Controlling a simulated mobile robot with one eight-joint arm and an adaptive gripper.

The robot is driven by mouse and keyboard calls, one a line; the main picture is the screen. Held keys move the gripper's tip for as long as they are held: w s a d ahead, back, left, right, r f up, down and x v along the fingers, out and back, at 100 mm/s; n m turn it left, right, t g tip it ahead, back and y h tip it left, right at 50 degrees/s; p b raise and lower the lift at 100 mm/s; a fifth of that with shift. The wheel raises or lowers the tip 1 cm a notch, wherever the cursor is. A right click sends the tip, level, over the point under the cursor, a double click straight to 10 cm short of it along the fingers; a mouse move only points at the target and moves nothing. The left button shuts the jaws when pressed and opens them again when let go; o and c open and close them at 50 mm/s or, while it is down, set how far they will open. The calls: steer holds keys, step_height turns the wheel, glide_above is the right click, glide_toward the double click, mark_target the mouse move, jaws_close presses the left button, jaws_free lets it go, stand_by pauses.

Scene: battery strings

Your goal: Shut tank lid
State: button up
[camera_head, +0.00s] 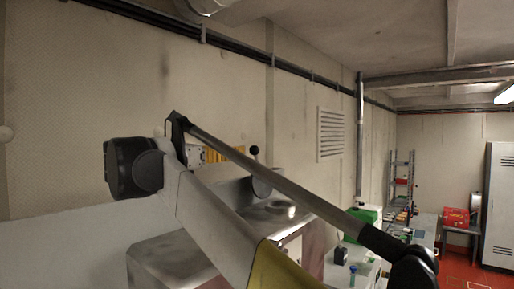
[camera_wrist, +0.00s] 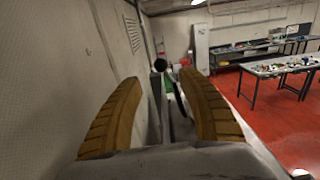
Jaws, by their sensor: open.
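A brushed-steel box (camera_head: 170,262), which looks like the tank, stands behind my arm in the head view. A steel part with a round raised piece (camera_head: 282,207) shows on its top, but my arm hides much of it, and I cannot tell how far the lid stands open. A black ball knob (camera_head: 254,150) on a short stem rises above the steel. My gripper (camera_head: 228,153) is up beside the knob, at its left in the head view. In the wrist view its two tan fingers (camera_wrist: 160,95) are spread and empty, and the knob (camera_wrist: 160,65) shows beyond the gap between them.
A wall with a vent (camera_head: 331,134) runs close behind the steel box. Green and white items (camera_head: 364,213) stand farther right. A red crate (camera_head: 456,217) and a grey cabinet (camera_head: 499,205) are at the far right. Open red floor (camera_wrist: 270,120) shows in the wrist view.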

mark_target(251, 151)
steer(key=p+x, duration=0.2)
steer(key=x, duration=0.7)
steer(key=shift+d, duration=0.15)
steer(key=shift+w+d+f, duration=0.15)
steer(key=shift+w+d, duration=0.05)
steer(key=shift+w, duration=0.15)
jaws_close()
